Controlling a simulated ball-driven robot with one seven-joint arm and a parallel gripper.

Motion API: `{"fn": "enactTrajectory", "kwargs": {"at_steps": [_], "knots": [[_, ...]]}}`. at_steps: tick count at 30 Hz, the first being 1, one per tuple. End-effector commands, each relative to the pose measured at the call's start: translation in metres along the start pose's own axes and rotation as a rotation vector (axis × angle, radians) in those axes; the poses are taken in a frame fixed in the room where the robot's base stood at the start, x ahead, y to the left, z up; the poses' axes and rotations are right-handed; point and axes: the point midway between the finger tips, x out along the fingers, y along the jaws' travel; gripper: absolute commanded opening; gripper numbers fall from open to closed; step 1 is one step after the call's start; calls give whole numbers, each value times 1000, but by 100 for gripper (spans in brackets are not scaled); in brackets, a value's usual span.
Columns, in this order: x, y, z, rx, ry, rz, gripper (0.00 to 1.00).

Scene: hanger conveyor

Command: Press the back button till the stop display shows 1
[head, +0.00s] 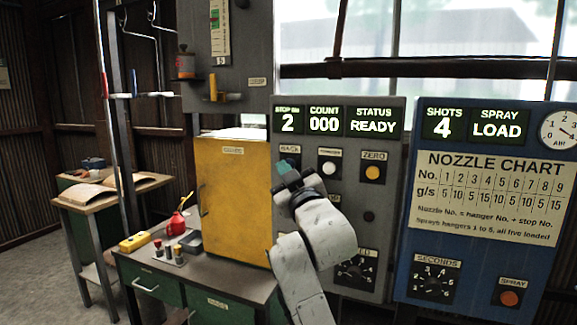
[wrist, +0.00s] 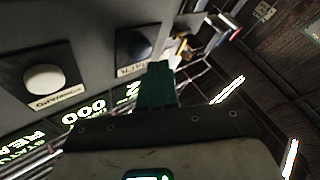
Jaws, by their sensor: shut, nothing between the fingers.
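The stop display (head: 288,121) on the grey panel reads 2. The back button (wrist: 136,42) is dark blue and round in the wrist view, beside its label. In the head view my gripper hides that button and only the BACK label (head: 289,149) shows above it. My gripper (head: 284,167) is shut and empty, its teal fingertips in front of the panel at the back button. In the wrist view the shut fingers (wrist: 157,75) point at the panel close beside the button. I cannot tell whether they touch it.
The white button (head: 328,168) sits just right of my gripper, and the yellow ZERO button (head: 373,173) farther right. Count reads 000 and status READY. A yellow cabinet (head: 233,195) stands left of the panel, and a blue panel (head: 480,240) stands to its right.

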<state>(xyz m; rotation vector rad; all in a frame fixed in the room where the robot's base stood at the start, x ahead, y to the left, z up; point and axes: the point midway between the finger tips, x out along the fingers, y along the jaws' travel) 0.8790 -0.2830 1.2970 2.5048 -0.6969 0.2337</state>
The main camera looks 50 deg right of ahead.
Motion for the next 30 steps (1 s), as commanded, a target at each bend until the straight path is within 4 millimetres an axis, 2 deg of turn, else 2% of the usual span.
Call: {"fn": "enactTrajectory", "kwargs": {"at_steps": [30], "knots": [[5, 4, 3, -1, -2, 1, 0]]}}
